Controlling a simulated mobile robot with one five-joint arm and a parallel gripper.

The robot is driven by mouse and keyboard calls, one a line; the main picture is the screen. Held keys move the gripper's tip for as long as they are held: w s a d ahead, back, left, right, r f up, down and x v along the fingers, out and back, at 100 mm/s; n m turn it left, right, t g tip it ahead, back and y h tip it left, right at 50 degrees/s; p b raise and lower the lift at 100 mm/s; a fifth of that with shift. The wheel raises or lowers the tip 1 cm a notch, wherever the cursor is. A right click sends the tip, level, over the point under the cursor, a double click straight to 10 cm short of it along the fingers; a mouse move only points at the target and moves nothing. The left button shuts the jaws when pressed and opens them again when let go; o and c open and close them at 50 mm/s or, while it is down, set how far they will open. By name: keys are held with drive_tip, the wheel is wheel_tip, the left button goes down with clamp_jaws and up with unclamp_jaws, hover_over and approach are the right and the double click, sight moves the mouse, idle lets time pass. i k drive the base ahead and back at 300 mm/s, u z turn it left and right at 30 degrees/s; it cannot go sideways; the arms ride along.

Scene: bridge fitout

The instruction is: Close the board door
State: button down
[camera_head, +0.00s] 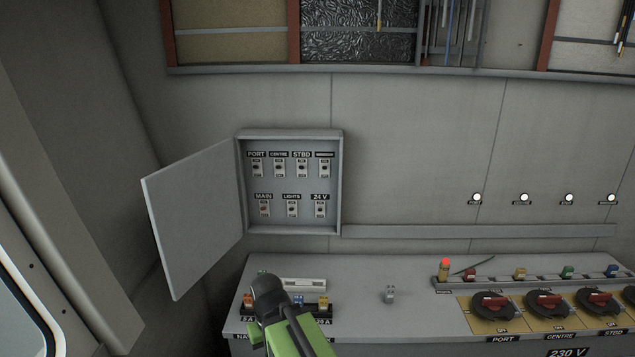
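The board door (195,218) is a flat grey panel hinged on the left side of the wall-mounted switch board (340,180). It stands wide open, swung out to the left and towards me. Inside the board are two rows of labelled breakers, among them PORT, CENTRE, STBD, MAIN, LIGHTS and 24 V. My arm, dark and green, rises from the bottom of the view, below and to the right of the door and apart from it in the picture. I cannot make out gripper fingers on it, so its opening is unclear.
A grey console (365,275) stands below the board, with coloured switches, a small grey lever (390,293) and several red-handled rotary switches (493,304). A grey rail (480,231) runs along the wall to the right. A slanted wall (60,150) is left of the door.

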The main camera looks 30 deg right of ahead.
sight(194, 217)
drive_tip(key=z, duration=0.15)
drive_tip(key=k, duration=0.35)
drive_tip(key=z, duration=0.25)
drive_tip(key=i, duration=0.5)
drive_tip(key=z, duration=0.1)
drive_tip(key=k, duration=0.55)
drive_tip(key=u, duration=1.8)
drive_tip(key=i, duration=0.4)
drive_tip(key=u, duration=0.3)
